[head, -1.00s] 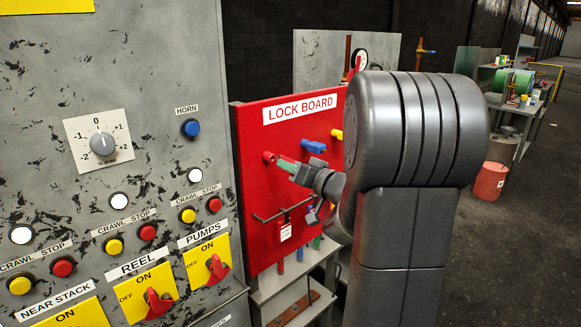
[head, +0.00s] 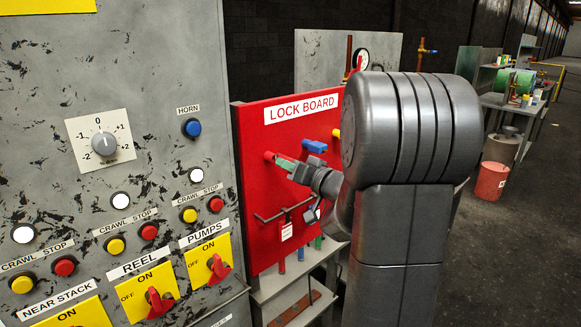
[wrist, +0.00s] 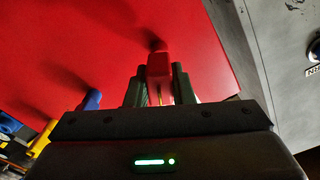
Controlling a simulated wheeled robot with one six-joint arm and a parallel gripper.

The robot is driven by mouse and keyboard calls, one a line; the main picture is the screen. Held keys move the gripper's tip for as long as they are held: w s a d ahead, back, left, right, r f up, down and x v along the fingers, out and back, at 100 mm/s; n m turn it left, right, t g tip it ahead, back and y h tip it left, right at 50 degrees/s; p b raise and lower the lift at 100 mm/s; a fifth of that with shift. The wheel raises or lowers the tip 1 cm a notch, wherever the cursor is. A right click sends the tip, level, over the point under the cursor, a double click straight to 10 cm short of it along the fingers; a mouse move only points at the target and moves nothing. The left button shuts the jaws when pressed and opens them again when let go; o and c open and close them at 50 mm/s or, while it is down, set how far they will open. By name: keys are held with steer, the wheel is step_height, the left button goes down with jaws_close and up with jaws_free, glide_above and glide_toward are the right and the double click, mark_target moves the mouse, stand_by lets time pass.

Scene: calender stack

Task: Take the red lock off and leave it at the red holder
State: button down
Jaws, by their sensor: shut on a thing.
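My gripper (wrist: 158,90) is at the upper left of the red lock board (head: 250,205). Its two green fingers are shut on a red block, which appears to be the red lock (wrist: 159,68). A thin brass-coloured strip shows at its near end. Behind it, a narrower red piece, seemingly the red holder (wrist: 158,46), meets the board. In the head view the red holder (head: 269,156) shows at the fingertips, and the held block is mostly hidden by the fingers. I cannot tell whether block and holder touch.
A blue peg (head: 315,146) and a yellow peg (head: 336,133) stick out to the right. The grey switch panel (head: 150,60) stands close on the left.

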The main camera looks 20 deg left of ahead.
steer(key=shift+x, duration=1.1)
steer(key=c, duration=0.8)
jaws_free()
steer(key=shift+o, duration=0.2)
steer(key=p+v, duration=0.1)
steer(key=v, duration=0.6)
steer(key=shift+b+x, duration=0.4)
steer(key=shift+x, duration=3.1)
